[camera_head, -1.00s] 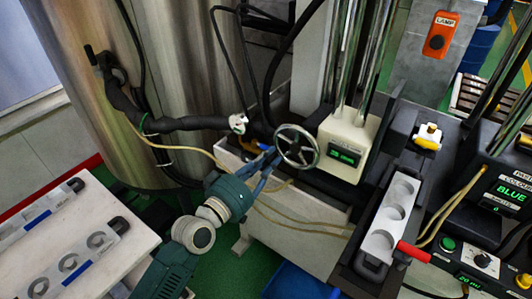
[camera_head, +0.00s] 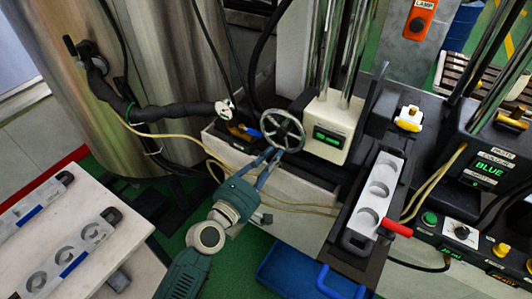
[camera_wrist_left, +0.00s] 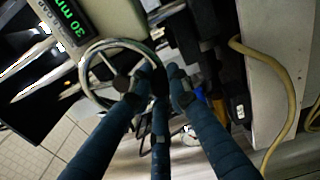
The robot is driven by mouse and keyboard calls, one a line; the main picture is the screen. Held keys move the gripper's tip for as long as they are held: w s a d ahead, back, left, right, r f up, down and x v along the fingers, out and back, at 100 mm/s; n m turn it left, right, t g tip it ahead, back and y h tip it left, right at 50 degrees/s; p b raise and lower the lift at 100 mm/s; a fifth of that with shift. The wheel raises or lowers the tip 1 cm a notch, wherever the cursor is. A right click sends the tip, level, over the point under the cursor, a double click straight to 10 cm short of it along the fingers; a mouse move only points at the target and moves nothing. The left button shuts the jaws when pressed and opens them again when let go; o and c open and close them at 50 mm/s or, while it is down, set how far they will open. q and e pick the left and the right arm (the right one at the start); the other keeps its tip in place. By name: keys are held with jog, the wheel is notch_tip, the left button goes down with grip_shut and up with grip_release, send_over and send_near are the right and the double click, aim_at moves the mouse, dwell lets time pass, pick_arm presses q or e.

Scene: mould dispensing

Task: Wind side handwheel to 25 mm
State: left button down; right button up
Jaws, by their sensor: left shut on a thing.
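The side handwheel (camera_head: 283,130), a metal rim with spokes, sits on the left of the cream carriage unit (camera_head: 330,114). The carriage's green display (camera_head: 327,138) is too small to read in the head view. In the left wrist view the display (camera_wrist_left: 65,17) reads about 30 mm, tilted. My left gripper (camera_head: 267,157), with blue fingers, is shut at the handwheel's lower left rim. The wrist view shows the gripper's fingertips (camera_wrist_left: 155,82) at the rim of the handwheel (camera_wrist_left: 91,62), overlapping part of it. My right gripper is not in view.
A pale mould with round cavities (camera_head: 379,188) lies in a dark tray right of the carriage, beside a red handle (camera_head: 397,228). A hose (camera_head: 180,118) hangs by the steel tank (camera_head: 170,60). A blue bin (camera_head: 290,262) is below. A white table (camera_head: 105,262) stands left.

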pick_arm(q)
jog(key=shift+s+d+r+n+p, duration=0.1)
jog(key=shift+s+d+n+p, duration=0.25)
jog(key=shift+n, duration=0.6)
jog(key=shift+s+d+r+n+p, duration=0.1)
jog(key=shift+s+d+n+p, duration=0.25)
jog(key=shift+n, duration=0.6)
jog(key=shift+d, duration=0.1)
jog(key=c, duration=1.6)
grip_release()
jog(key=shift+w, duration=0.1)
jog(key=shift+c, duration=0.2)
jog(key=v, duration=1.2)
